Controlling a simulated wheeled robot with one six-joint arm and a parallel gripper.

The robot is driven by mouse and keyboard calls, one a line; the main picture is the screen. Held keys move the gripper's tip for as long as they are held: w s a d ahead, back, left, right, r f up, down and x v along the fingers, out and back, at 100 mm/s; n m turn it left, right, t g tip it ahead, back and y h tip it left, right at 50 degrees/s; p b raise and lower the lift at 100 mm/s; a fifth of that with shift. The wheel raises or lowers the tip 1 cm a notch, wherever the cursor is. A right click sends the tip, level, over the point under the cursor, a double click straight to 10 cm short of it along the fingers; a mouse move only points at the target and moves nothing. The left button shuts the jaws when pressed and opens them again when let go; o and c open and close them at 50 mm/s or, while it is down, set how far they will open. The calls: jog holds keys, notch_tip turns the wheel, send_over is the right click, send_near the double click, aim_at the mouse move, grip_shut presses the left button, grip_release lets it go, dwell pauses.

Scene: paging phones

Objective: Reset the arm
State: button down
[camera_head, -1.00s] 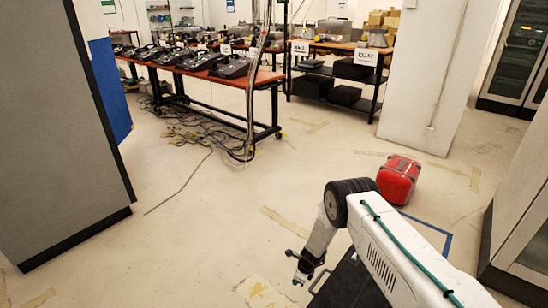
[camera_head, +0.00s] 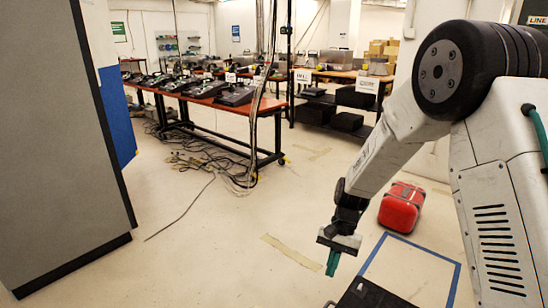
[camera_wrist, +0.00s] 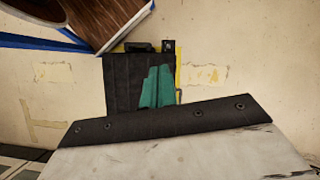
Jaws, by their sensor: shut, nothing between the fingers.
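My gripper (camera_head: 333,262) hangs at the end of my white arm, right of centre in the head view, pointing down over the pale floor. Its green fingers are together with nothing between them. In the wrist view the green fingers (camera_wrist: 157,88) show side by side in front of a dark flat panel (camera_wrist: 118,88).
A red case (camera_head: 401,207) stands on the floor behind my arm, near a blue taped outline (camera_head: 447,290). A long orange-topped table (camera_head: 215,114) bears several phones, with cables (camera_head: 205,163) on the floor below. A grey partition (camera_head: 50,130) stands at left. The middle floor is clear.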

jog(key=s+d+r+n+t+h, duration=0.1)
jog(key=s+d+r+t, duration=0.1)
jog(key=s+r, duration=0.7)
jog(key=s+d+r+n+t+h, duration=0.1)
jog(key=s+d+r+n, duration=0.1)
jog(key=s+d+r, duration=0.3)
jog(key=s+d+r+n+t, duration=0.2)
jog(key=s+d+r, duration=0.2)
jog(key=s+r, duration=0.9)
jog(key=shift+s+t+h, duration=0.25)
jog(key=shift+t+h, duration=0.05)
jog(key=shift+h, duration=0.1)
